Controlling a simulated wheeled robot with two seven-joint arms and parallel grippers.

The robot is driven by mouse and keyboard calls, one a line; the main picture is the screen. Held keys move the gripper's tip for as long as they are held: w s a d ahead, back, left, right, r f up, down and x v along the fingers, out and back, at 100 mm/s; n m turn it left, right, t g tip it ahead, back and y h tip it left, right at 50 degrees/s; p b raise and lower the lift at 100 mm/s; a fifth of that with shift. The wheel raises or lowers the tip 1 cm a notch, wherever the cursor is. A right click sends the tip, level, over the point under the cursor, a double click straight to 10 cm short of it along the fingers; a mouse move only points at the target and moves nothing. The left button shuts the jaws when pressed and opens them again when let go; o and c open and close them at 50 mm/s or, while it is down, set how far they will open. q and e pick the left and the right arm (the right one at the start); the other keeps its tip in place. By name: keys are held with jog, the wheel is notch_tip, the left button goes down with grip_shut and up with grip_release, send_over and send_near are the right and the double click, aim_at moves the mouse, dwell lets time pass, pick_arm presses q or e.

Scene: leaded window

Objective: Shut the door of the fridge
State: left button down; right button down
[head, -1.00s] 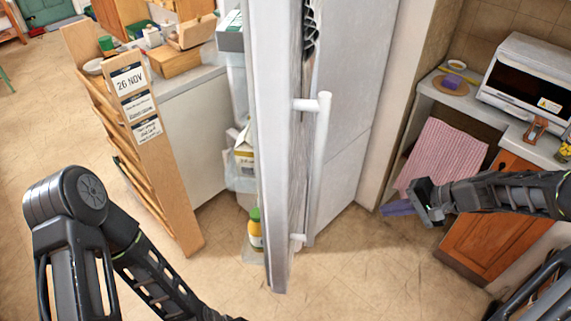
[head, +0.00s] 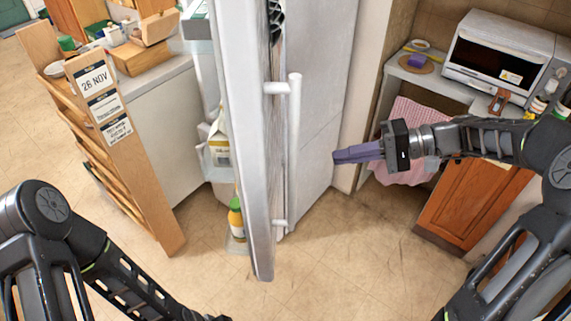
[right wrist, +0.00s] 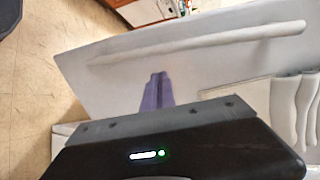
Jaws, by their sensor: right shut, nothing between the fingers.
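The fridge door (head: 252,150) stands open in the middle of the head view, seen nearly edge-on, with bottles and cartons in its inner racks on the left. Its long white handle (head: 294,150) is on the right face, and the handle also shows in the right wrist view (right wrist: 200,42). The fridge body (head: 325,95) is behind and to the right. My right gripper (head: 335,157) is shut and empty, to the right of the handle and apart from it in the head view. My left arm shows at lower left, but its gripper is outside the frame.
A counter with a toaster oven (head: 498,55) and a pink striped cloth (head: 408,118) is at the right. The tiled floor (head: 325,260) in front is clear.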

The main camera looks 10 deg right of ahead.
jog(key=b, duration=0.6)
send_near(270, 166)
jog(key=d, duration=0.2)
jog(key=p+x, duration=0.1)
jog(key=x, duration=0.1)
jog(key=p+x, duration=0.1)
jog(key=x, duration=0.1)
jog(key=p+x, duration=0.2)
jog(key=x, duration=0.1)
jog(key=shift+s+a+r, duration=0.25)
jog(key=shift+s+r, duration=0.05)
jog(key=shift+s, duration=0.05)
jog(key=shift+w+a+f, duration=0.1)
jog(key=shift+w+a, duration=0.1)
jog(key=shift+a, duration=0.3)
jog(key=shift+a+f, duration=0.1)
jog(key=shift+a, duration=0.05)
